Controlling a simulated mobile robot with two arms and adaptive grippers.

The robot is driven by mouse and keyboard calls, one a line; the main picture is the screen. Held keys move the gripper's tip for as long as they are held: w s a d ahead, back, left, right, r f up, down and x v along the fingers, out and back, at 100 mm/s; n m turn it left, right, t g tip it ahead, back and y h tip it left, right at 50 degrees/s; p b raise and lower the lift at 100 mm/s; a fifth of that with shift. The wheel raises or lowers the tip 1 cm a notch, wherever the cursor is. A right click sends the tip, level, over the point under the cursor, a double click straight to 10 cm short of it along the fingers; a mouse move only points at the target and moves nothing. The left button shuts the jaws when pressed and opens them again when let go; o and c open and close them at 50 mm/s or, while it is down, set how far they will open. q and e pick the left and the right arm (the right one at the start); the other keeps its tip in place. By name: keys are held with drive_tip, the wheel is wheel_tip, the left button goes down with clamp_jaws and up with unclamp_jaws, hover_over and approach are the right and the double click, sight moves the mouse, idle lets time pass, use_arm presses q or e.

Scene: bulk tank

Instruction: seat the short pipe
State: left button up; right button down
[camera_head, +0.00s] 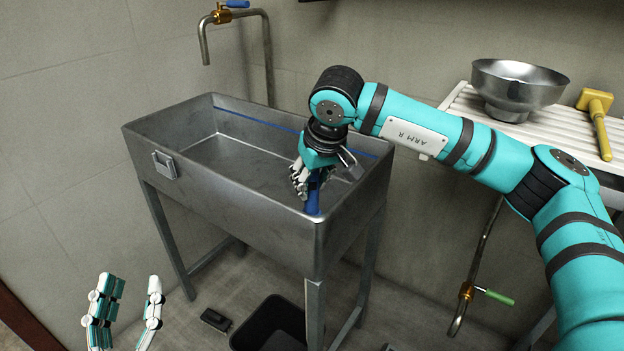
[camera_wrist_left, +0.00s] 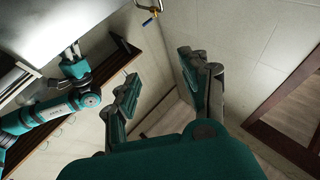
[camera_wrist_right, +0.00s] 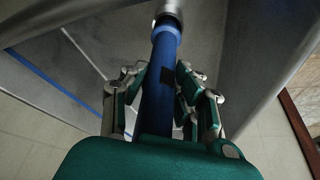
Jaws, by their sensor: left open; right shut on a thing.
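The short pipe is a blue tube; its lower part (camera_head: 313,200) shows in the head view at the front right corner inside the steel tank (camera_head: 225,200). In the right wrist view the pipe (camera_wrist_right: 158,100) runs away between the fingers. Its paler far end meets or lies right before a round metal fitting (camera_wrist_right: 169,10); I cannot tell whether it is inside. My right gripper (camera_head: 307,178) is shut on the pipe; it also shows in the right wrist view (camera_wrist_right: 160,80). My left gripper (camera_head: 129,300) is open and empty, left of the tank and well apart from it.
A steel tap pipe (camera_head: 236,14) rises behind the tank. A metal funnel (camera_head: 515,88) and a yellow mallet (camera_head: 597,115) lie on a white slatted rack (camera_head: 465,102) at right. A black bin (camera_head: 272,325) stands below the tank. A green-handled valve (camera_head: 470,292) is low at right.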

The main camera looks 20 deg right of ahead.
use_arm(q)
drive_tip(key=shift+s+r+t+h+b, duration=0.15)
drive_tip(key=shift+s+r+t, duration=0.35)
drive_tip(key=shift+r, duration=0.2)
drive_tip(key=shift+s+r+t+h+b, duration=0.1)
drive_tip(key=shift+s+r+t+b, duration=0.1)
drive_tip(key=shift+s+r+t, duration=0.3)
drive_tip(key=shift+s+r+t+h+b, duration=0.15)
drive_tip(key=shift+s+r+t, duration=0.2)
drive_tip(key=shift+r+t, duration=0.4)
use_arm(e)
drive_tip(key=shift+f, duration=1)
use_arm(q)
drive_tip(key=shift+r, duration=0.1)
use_arm(e)
drive_tip(key=c, duration=0.9)
unclamp_jaws()
drive_tip(key=shift+c, duration=0.2)
use_arm(q)
drive_tip(key=shift+a, duration=0.1)
use_arm(e)
drive_tip(key=shift+r, duration=0.1)
drive_tip(key=v, duration=1.1)
drive_tip(key=shift+r, duration=0.4)
drive_tip(key=shift+s, duration=0.1)
